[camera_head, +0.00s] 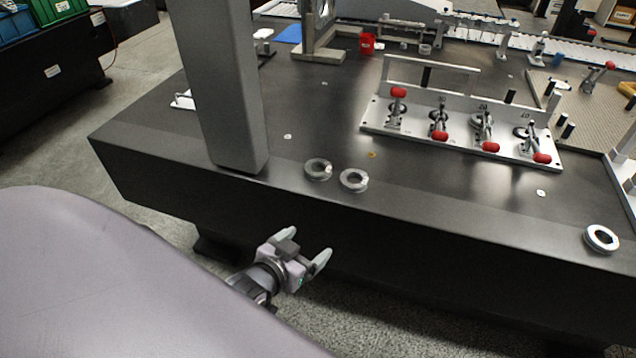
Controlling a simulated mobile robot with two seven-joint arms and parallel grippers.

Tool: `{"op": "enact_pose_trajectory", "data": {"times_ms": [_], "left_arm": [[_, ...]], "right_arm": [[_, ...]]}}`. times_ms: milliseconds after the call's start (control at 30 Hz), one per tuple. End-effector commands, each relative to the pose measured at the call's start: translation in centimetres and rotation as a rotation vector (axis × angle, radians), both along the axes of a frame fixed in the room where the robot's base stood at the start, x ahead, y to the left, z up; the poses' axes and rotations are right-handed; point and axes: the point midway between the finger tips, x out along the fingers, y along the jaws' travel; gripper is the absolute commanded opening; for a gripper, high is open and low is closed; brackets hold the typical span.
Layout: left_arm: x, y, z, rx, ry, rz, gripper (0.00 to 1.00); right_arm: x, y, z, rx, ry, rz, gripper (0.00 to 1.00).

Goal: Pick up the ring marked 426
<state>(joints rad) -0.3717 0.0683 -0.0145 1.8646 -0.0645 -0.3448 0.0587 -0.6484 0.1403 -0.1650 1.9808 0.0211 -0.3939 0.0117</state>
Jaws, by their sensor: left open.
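Three metal rings lie flat on the dark table (300,108). One grey ring (309,170) is near the front edge, just right of the grey column. A second grey ring (346,185) lies close beside it on the right. A third, brighter ring (590,238) is at the far right, near the front edge. The markings are too small to read, so I cannot tell which ring is 426. My left gripper (306,248) is open and empty, in front of the table and below its top edge, nearer to me than the two paired rings. My right gripper is not in view.
A grey column (215,85) stands on the table's front left part. A metal fixture plate (460,138) with several red-handled clamps stands behind the rings. A red container (367,43) is farther back. The tabletop between the paired rings and the far-right ring is clear.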

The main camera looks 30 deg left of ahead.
Motion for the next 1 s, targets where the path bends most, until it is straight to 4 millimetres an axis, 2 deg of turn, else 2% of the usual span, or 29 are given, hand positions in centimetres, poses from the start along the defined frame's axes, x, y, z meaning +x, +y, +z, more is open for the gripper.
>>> {"op": "enact_pose_trajectory", "data": {"times_ms": [33,100,200,300,533,867,1000], "left_arm": [[2.7,1.4,-0.9,-0.003,-0.057,0.044,0.86],[5.5,3.2,-0.2,-0.005,-0.12,0.098,0.86],[8.5,5.3,0.9,-0.016,-0.191,0.163,0.86],[10.2,6.6,1.9,-0.027,-0.238,0.206,0.86],[11.9,7.9,3.1,-0.04,-0.28,0.244,0.86],[14.3,8.4,2.7,-0.039,-0.28,0.245,0.86],[16.1,8.7,2.2,-0.038,-0.28,0.245,0.86]], "right_arm": [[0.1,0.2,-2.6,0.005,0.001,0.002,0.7],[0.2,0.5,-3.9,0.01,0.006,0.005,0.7],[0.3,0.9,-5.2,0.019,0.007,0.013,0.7],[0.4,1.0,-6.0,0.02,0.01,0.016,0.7],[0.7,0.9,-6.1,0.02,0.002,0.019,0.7],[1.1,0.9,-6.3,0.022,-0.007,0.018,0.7],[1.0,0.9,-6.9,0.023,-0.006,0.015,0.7]]}}
